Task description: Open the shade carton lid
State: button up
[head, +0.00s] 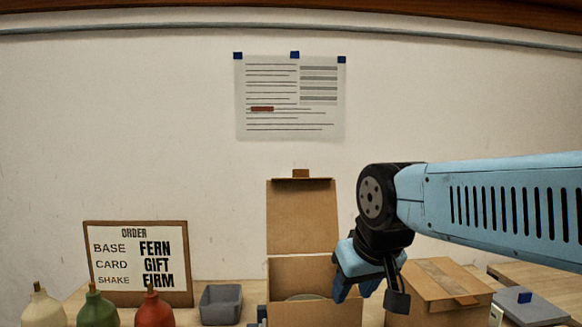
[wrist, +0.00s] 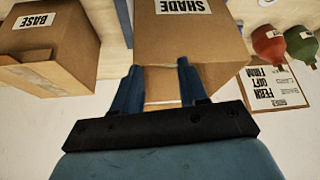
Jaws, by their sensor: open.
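The shade carton (head: 313,315) is a brown box at the middle of the table in the head view. Its lid (head: 301,215) stands up at the back, with a small tab on top, and the carton's mouth is open. A grey round thing (head: 303,297) shows partly inside. In the wrist view the carton (wrist: 190,45) appears upside down with its SHADE label. My gripper (head: 367,297) is open and empty at the carton's right side, fingers downward. In the wrist view its fingertips (wrist: 160,66) overlap the carton; I cannot tell whether they touch it.
A closed carton (head: 438,284), labelled BASE in the wrist view (wrist: 45,40), stands to the right. A grey bin (head: 220,305), several bottles (head: 95,308) and an order board (head: 137,262) are to the left. A grey block (head: 530,308) lies far right.

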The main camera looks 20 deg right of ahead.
jog(key=shift+o, duration=1)
jog(key=shift+w+r, duration=0.15)
jog(key=o, duration=0.4)
jog(key=w+r, duration=0.4)
jog(key=r, duration=0.2)
jog(key=w+d+r+g, duration=0.1)
jog(key=w+r, duration=0.4)
jog(key=r, duration=0.1)
jog(key=w+r+m+g, duration=0.1)
jog(key=w+r, duration=0.4)
jog(key=r, duration=0.1)
jog(key=shift+w+d+y, duration=0.1)
jog(key=shift+d+y, duration=0.2)
jog(key=shift+d, duration=0.05)
jog(key=shift+c, duration=0.2)
jog(key=w+a+r+m+g, duration=0.15)
jog(key=w+r+g, duration=0.25)
jog(key=w+r, duration=0.95)
jog(key=f, duration=0.5)
jog(key=w+f, duration=0.1)
jog(key=f, duration=0.9)
jog(key=shift+w+a+f, duration=0.15)
jog(key=shift+w, duration=0.25)
grip_shut()
